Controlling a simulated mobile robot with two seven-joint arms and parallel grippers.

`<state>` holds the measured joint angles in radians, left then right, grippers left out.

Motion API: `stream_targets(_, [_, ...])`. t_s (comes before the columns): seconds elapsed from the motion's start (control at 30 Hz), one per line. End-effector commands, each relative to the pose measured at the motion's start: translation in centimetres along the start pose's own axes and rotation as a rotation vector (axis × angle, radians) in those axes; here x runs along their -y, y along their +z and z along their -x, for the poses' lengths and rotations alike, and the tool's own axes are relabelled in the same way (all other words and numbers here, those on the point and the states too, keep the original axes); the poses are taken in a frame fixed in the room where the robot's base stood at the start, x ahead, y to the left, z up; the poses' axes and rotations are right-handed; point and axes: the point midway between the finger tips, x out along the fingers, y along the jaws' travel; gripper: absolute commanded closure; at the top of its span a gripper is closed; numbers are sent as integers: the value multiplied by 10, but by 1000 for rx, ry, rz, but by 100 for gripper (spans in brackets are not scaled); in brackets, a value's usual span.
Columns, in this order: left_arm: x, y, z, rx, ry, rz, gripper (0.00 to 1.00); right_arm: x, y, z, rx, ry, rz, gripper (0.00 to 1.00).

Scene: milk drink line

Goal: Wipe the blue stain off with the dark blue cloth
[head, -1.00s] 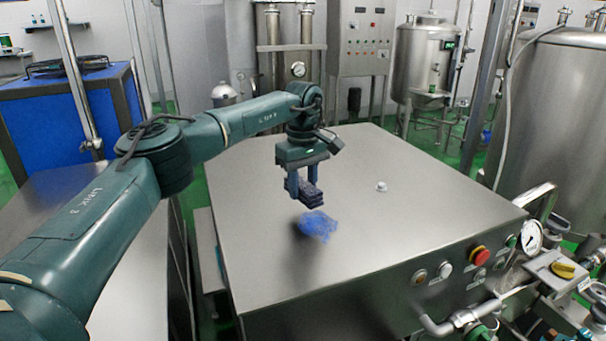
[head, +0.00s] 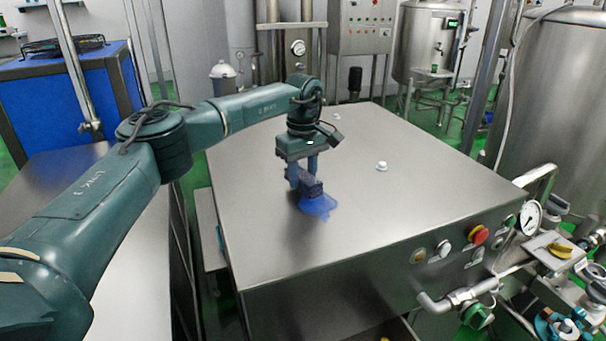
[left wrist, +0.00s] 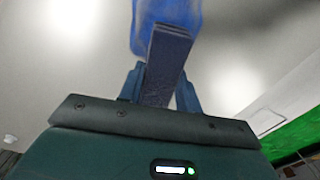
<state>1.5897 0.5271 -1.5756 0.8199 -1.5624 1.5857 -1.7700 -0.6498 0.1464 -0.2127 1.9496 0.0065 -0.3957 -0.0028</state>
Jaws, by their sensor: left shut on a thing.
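The blue stain (head: 320,207) is an irregular patch on the steel machine top (head: 255,230), partly hidden by the cloth in the head view. It also shows at the top of the left wrist view (left wrist: 160,14). My left gripper (head: 304,188) points down and is shut on the folded dark blue cloth (head: 311,187). The cloth is low over the stain's far edge; I cannot tell whether it touches the surface. In the left wrist view the cloth (left wrist: 166,62) stands out between the two fingers toward the stain. My right gripper is not in view.
A small white knob (head: 382,166) stands on the top, right of the stain. The front edge carries a red button (head: 479,235), other buttons, pipes and a gauge (head: 529,217).

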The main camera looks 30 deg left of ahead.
Motion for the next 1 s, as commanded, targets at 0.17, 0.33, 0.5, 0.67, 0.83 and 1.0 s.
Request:
stream_targets(0.17, [0, 0, -2, 0, 0, 0, 88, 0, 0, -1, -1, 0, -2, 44])
stream_targets(0.33, [0, 0, -5, 0, 0, 0, 88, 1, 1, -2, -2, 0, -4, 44])
stream_targets(0.5, [0, 0, -9, 0, 1, 0, 88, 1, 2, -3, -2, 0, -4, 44])
stream_targets(0.67, [0, 0, -12, 0, 1, 0, 88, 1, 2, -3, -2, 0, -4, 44])
stream_targets(0.83, [0, 0, -16, 0, 1, 0, 88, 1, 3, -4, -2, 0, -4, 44])
stream_targets(1.0, [0, 0, -19, 0, 0, 0, 88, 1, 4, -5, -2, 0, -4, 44])
